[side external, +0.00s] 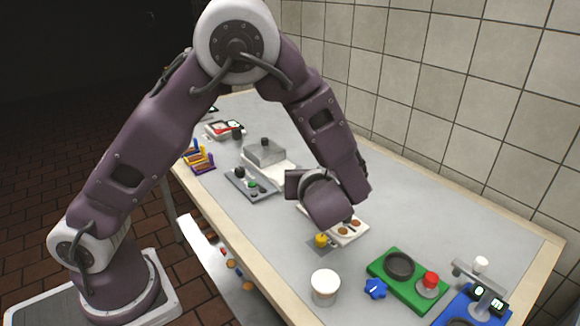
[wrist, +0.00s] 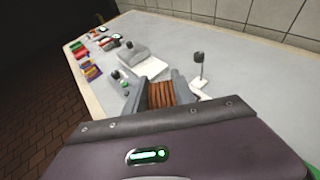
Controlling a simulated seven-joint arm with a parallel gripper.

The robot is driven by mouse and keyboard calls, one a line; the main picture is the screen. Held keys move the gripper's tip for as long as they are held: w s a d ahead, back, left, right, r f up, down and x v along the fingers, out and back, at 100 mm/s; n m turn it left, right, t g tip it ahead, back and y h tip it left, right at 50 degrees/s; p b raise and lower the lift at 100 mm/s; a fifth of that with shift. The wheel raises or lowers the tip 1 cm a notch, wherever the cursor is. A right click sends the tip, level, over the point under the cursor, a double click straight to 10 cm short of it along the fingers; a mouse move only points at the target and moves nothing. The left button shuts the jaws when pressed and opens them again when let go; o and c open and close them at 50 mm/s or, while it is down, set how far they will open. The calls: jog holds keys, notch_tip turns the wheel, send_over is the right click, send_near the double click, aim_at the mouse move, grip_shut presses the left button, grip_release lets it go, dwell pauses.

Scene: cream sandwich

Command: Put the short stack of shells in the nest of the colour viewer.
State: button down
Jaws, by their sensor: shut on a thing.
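My gripper (wrist: 159,88) is shut on a short stack of brown, ridged shells (wrist: 161,97), seen between its two grey fingers in the wrist view. In the side external view my wrist hides the fingers and the held stack. A white plate (side external: 361,231) with brown round pieces lies partly behind my wrist. In the wrist view a black round head on a thin stalk (wrist: 199,58) stands just beyond the right finger. I cannot tell for sure which device is the colour viewer, and I see no clear nest.
A white cup (side external: 325,286), a blue knob (side external: 375,289), a green board (side external: 387,270) with a dark dish and red button, and a blue device (side external: 462,312) stand at the near right. A grey box (side external: 265,153) and grey panel (side external: 243,189) lie left. The back right table is clear.

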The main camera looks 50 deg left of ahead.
jog(key=w+a+f, duration=0.1)
jog(key=w+a, duration=0.3)
jog(key=w, duration=0.3)
jog(key=r+m+t+h, duration=0.1)
jog(key=r+m+t, duration=0.1)
send_over(313, 166)
notch_tip(313, 166, down, 17)
jog(key=shift+s+r, duration=0.1)
jog(key=c, duration=1)
grip_release()
jog(key=shift+c, duration=0.2)
